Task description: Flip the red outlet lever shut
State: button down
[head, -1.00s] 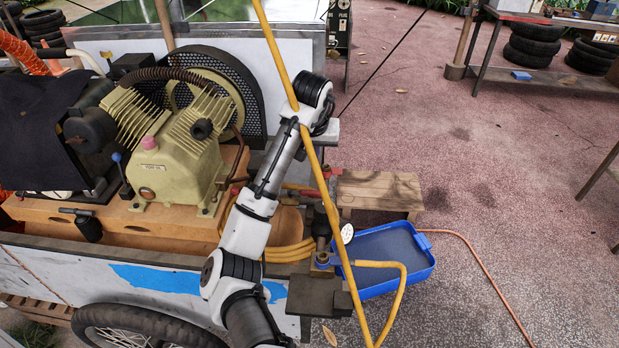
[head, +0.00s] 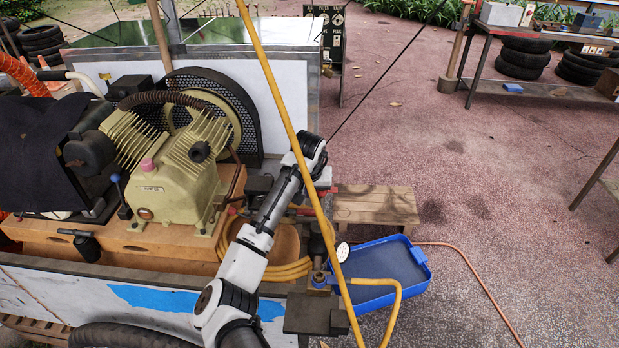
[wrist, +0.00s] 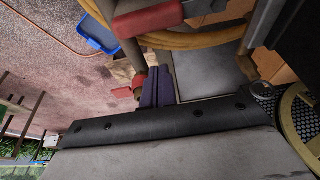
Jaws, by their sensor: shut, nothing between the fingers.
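In the wrist view my gripper (wrist: 158,80) shows as two dark purple fingers, closed together and empty. A large red lever handle (wrist: 148,18) lies beyond the fingertips, on a grey pipe. I cannot tell which red part is the outlet lever. In the head view my arm and the yellow hose hide most of this fitting, and my fingertips are hidden.
The yellow hose (head: 281,85) crosses in front of my arm. A pressure gauge (head: 343,251) and a blue tray (head: 412,284) are right of the cart. A wooden stool (head: 375,205) stands behind them. The compressor (head: 165,175) fills the left. Open floor lies to the right.

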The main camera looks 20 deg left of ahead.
aim_at(307, 212)
jog(key=shift+s+d+p, duration=0.3)
jog(key=shift+s+p, duration=0.05)
jog(key=shift+s, duration=0.65)
jog(key=shift+s+d+p, duration=0.3)
jog(key=shift+s+p, duration=0.05)
jog(key=shift+s, duration=0.6)
jog(key=shift+a, duration=0.15)
